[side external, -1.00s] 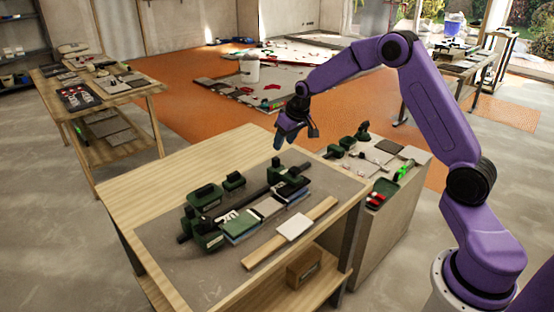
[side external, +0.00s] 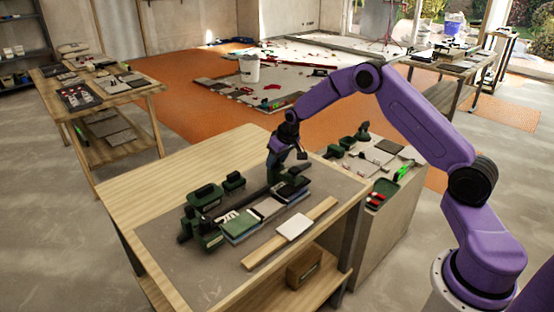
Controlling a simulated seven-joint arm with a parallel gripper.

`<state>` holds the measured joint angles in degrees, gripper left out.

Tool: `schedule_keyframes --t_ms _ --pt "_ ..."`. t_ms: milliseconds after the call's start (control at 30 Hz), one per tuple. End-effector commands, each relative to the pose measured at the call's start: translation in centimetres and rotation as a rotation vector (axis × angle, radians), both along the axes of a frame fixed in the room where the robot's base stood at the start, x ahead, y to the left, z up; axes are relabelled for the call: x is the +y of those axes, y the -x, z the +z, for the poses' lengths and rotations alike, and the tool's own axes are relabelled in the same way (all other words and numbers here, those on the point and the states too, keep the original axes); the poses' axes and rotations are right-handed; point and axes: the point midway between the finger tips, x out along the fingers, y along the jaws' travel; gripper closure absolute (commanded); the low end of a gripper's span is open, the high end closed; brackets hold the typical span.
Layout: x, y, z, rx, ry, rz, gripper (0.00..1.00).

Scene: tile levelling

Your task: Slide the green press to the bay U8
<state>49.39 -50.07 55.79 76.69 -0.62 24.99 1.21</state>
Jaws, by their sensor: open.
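A fixture with green end blocks and a dark bar (side external: 252,199) lies on the grey mat of the wooden bench. One dark green block (side external: 293,187) is at its far right end, and another (side external: 206,236) is at its near left end. I cannot tell which green part is the press. My gripper (side external: 275,176) is open, pointing down at the far end of the bar, close to the right end block; contact cannot be told. White lettering (side external: 228,216) shows near the left end, too small to read surely, so bay U8 cannot be picked out.
Two loose green blocks (side external: 205,195) and (side external: 234,181) stand behind the fixture. A wooden strip (side external: 262,252) with a pale tile (side external: 294,227) lies in front. A side cabinet (side external: 375,235) at the right carries tools. The bench's left part is clear.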

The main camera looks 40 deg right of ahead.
Motion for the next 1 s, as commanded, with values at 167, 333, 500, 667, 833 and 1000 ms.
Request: schedule_keyframes --t_ms 167,333,500,667,833,1000 --pt "0.0 0.0 0.0 0.0 0.0 0.0 0.93" --pt "0.0 0.0 0.0 0.0 0.0 0.0 1.0" --pt "0.5 0.0 0.0 0.001 0.0 0.001 1.0" --pt "1.1 0.0 0.1 0.001 0.0 0.0 1.0" --pt "1.1 0.0 0.1 0.0 0.0 0.0 1.0" --pt "1.0 0.0 0.1 0.0 0.0 0.0 0.51"
